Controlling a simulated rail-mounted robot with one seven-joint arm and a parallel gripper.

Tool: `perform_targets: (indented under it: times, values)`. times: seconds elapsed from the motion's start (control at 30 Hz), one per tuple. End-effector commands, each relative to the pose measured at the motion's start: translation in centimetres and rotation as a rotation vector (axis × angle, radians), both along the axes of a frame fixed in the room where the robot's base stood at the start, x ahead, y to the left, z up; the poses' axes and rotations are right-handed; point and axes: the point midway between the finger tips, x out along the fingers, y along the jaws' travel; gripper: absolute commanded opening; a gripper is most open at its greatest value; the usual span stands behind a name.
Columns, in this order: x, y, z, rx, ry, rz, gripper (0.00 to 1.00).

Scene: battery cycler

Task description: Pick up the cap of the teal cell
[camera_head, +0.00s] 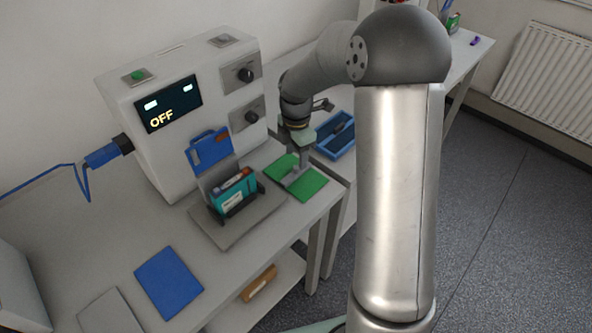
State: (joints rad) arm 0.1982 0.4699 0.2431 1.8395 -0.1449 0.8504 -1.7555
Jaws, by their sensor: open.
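The teal cell (240,196) stands in a dark holder on a grey base plate (212,233), in front of the cycler. Its top shows dark and red parts; I cannot tell which of them, if any, is its cap. My gripper (293,180) points down over the green mat (312,186), to the right of the teal cell and apart from it. It is open. The fingertips are small and blurred here, and I cannot make out a cap between or under them.
The white cycler (178,155) reads OFF; a blue handled piece (207,150) is at its front. A blue tray (347,150) with a dark item lies behind the green mat. A blue mat (168,284) lies front left. My arm hides the right side.

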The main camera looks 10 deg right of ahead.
Motion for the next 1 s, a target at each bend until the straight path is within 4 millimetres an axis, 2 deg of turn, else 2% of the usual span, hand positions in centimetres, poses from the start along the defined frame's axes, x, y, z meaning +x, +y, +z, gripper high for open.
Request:
perform_targets:
  times: [0.17,0.43,0.73,0.77,0.9,0.93,1.0]
  values:
    - [-0.2,0.0,-1.1,-0.001,0.002,0.000,0.51]
    - [-0.4,0.2,-4.9,-0.001,0.002,0.001,0.51]
    - [-0.4,0.2,-5.5,-0.001,-0.001,0.000,0.51]
    - [-0.4,0.2,-5.5,-0.001,-0.001,0.000,0.45]
    - [-0.4,0.2,-5.5,-0.001,-0.001,0.000,0.07]
    - [-0.4,0.2,-5.5,-0.001,-0.001,0.000,0.00]
    - [-0.4,0.2,-5.5,-0.001,-0.001,0.000,0.00]
